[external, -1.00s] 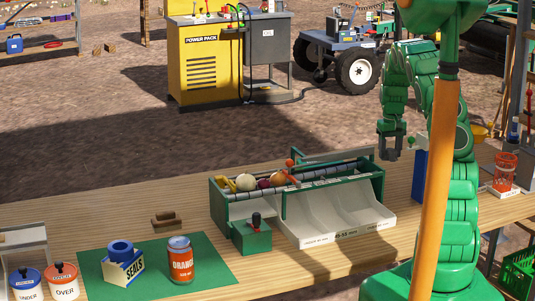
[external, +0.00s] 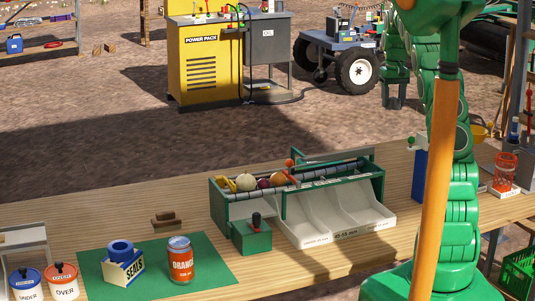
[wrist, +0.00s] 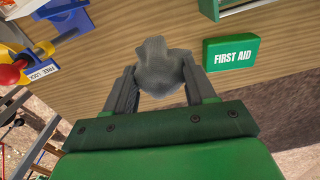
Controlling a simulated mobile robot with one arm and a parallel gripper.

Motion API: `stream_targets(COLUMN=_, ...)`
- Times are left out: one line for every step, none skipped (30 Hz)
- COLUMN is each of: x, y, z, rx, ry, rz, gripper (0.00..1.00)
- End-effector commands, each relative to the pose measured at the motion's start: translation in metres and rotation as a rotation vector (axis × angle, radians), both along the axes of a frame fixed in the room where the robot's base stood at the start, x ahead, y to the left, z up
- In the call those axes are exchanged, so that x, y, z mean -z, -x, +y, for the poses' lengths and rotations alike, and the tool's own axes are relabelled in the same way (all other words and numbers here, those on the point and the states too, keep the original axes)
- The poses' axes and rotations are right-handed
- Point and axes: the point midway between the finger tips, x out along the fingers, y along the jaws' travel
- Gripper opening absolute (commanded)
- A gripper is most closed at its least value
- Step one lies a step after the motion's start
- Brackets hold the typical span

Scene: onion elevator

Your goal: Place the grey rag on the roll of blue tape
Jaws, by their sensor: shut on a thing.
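My gripper (wrist: 160,92) is shut on the grey rag (wrist: 158,65), a crumpled lump between the fingers in the wrist view. In the external view my gripper (external: 394,103) is at the upper right, raised above the far side of the bench; I cannot make out the rag there. A blue ring (external: 121,247), which looks like the roll of blue tape, sits on top of the SEALS box (external: 124,270) at the lower left, on a green mat. My gripper is far from it, to the right.
A green sorting tray (external: 340,222) holding produce stands mid-bench. An orange can (external: 180,260) stands right of the SEALS box. Lidded UNDER (external: 26,284) and OVER (external: 64,282) pots are to its left. A green FIRST AID box (wrist: 233,54) lies on the wood near the rag.

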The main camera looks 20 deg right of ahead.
Motion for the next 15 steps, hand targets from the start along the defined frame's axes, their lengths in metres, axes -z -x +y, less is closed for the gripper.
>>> stream_targets(x=0.001, y=-0.004, z=0.011, rx=-0.019, ry=0.000, rz=0.000, gripper=0.25)
stream_targets(x=0.001, y=-0.006, z=0.016, rx=-0.029, ry=0.000, rz=0.000, gripper=0.25)
stream_targets(x=0.001, y=-0.008, z=0.022, rx=-0.040, ry=-0.001, rz=0.001, gripper=0.25)
stream_targets(x=0.001, y=-0.010, z=0.028, rx=-0.049, ry=-0.001, rz=0.000, gripper=0.25)
stream_targets(x=0.001, y=-0.012, z=0.033, rx=-0.059, ry=-0.001, rz=0.000, gripper=0.25)
stream_targets(x=0.001, y=-0.014, z=0.040, rx=-0.072, ry=-0.001, rz=0.000, gripper=0.25)
stream_targets(x=0.001, y=-0.016, z=0.046, rx=-0.083, ry=-0.001, rz=0.000, gripper=0.25)
stream_targets(x=0.001, y=-0.018, z=0.052, rx=-0.093, ry=-0.001, rz=0.000, gripper=0.25)
stream_targets(x=0.001, y=-0.020, z=0.061, rx=-0.110, ry=-0.001, rz=-0.001, gripper=0.25)
stream_targets(x=0.001, y=-0.022, z=0.068, rx=-0.122, ry=-0.001, rz=-0.001, gripper=0.25)
stream_targets(x=0.001, y=-0.024, z=0.075, rx=-0.134, ry=-0.001, rz=-0.001, gripper=0.25)
stream_targets(x=0.001, y=-0.027, z=0.086, rx=-0.155, ry=0.000, rz=-0.001, gripper=0.25)
stream_targets(x=0.001, y=-0.029, z=0.094, rx=-0.170, ry=0.000, rz=-0.001, gripper=0.25)
stream_targets(x=0.001, y=-0.031, z=0.103, rx=-0.187, ry=0.000, rz=-0.001, gripper=0.25)
stream_targets(x=0.001, y=-0.033, z=0.117, rx=-0.211, ry=0.001, rz=-0.002, gripper=0.25)
